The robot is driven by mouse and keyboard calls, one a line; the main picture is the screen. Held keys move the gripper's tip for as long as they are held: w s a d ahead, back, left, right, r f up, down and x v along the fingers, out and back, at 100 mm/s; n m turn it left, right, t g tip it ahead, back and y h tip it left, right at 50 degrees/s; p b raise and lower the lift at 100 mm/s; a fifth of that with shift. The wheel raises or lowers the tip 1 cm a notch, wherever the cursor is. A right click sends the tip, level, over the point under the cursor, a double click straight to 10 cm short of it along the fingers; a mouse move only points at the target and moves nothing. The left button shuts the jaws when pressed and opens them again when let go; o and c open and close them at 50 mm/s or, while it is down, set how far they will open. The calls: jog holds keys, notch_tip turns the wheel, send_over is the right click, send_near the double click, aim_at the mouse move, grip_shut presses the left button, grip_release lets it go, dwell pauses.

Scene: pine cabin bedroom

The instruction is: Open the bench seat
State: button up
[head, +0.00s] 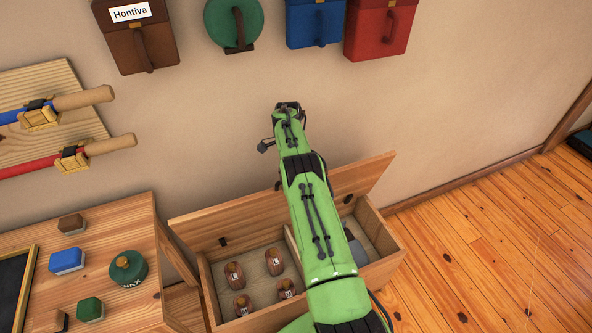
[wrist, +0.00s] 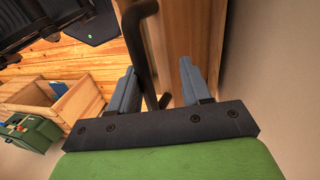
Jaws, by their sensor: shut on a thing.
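The bench seat is a wooden box (head: 389,263) against the wall. Its lid (head: 235,213) is swung up, with the inside of the box showing. In the wrist view, a wooden panel, apparently the lid (wrist: 203,35), stands at right beside a dark bar handle (wrist: 149,55). My gripper (wrist: 160,78) has its two grey-blue fingers around this handle and is shut on it. In the head view my green arm reaches over the box and hides part of the lid; the fingers and handle cannot be made out there.
Several brown labelled items (head: 275,262) and a grey object (head: 358,240) lie in the box. A wooden table (head: 145,268) with a blue brush (head: 67,260) and green tin (head: 128,268) stands at left. Bags (head: 380,25) hang above. The floor (head: 480,255) at right is clear.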

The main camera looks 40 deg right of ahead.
jog(key=shift+s, duration=0.15)
jog(key=shift+d+r, duration=0.1)
jog(key=shift+d+r, duration=0.1)
dwell(0.3)
jog(key=shift+r, duration=0.1)
jog(key=s+p+v, duration=0.2)
jog(key=p+v, duration=0.2)
jog(key=v, duration=0.5)
jog(key=shift+a+r, duration=0.25)
jog(key=shift+r, duration=0.3)
jog(key=shift+f, duration=0.1)
